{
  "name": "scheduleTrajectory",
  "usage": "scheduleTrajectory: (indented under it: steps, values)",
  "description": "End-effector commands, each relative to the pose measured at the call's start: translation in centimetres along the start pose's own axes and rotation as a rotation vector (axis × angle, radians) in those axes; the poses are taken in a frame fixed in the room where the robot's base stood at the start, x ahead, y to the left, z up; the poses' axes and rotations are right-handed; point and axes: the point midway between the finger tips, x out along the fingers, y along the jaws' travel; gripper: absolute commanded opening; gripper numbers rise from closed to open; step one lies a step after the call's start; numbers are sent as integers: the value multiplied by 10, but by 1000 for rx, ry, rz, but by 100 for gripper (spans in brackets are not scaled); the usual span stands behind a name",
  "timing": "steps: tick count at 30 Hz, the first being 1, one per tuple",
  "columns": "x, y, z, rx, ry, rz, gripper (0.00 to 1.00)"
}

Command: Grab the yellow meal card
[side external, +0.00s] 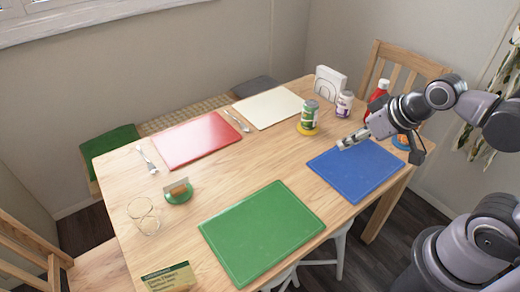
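A dull yellow card with a dark green top band and small print (171,279) is at the table's front left edge, cut off by the bottom of the picture. A smaller tan card (176,188) stands in a round green holder (180,197) on the left part of the table. I cannot tell which of the two is the meal card. My gripper (342,144) is at the right, over the back edge of the blue mat, far from both cards. Its fingers are too small to show whether they are open, and no held thing shows.
Red (195,140), cream (268,107), green (262,232) and blue (356,171) mats lie on the wooden table. A green can (309,115), a jar (344,104), a red bottle (377,91) and a napkin holder (329,82) stand behind my gripper.

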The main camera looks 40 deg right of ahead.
Motion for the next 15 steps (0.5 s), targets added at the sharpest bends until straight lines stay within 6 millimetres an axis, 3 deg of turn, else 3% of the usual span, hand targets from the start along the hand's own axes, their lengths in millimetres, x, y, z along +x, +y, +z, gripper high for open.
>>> scheduleTrajectory:
  steps: [5,15]
  values:
    - [0,-23,-26,-85,-52,-48,29]
    - [16,-105,-82,-349,-207,-183,29]
